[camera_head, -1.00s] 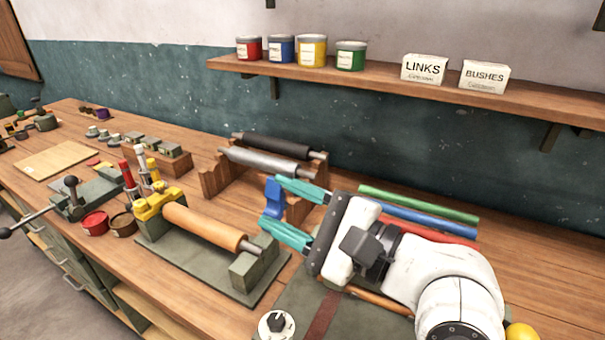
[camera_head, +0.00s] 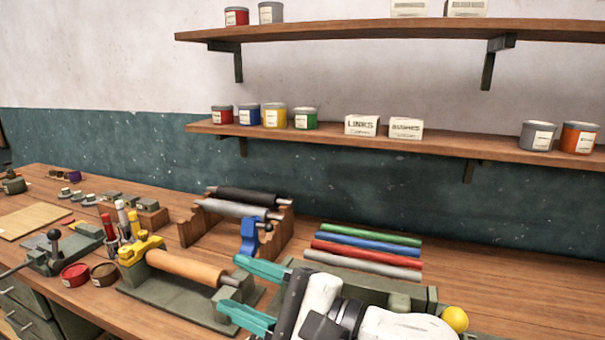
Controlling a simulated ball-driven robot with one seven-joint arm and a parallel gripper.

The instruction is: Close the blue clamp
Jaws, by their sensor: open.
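The blue clamp (camera_head: 249,238) stands upright, raised above the right end of the green roller fixture (camera_head: 160,293). Its lower part is near the fixture's end block (camera_head: 236,291), and I cannot tell exactly how they join. A copper-orange roller (camera_head: 186,267) lies along the fixture, with a yellow clamp (camera_head: 140,248) over its left end. My gripper (camera_head: 231,284) has two teal fingers spread apart with nothing held. I see no contact with the clamp.
A wooden rack (camera_head: 276,236) with dark and grey rollers stands behind the blue clamp. Coloured rods (camera_head: 365,243) lie at the right. A yellow ball (camera_head: 455,318) is by my arm.

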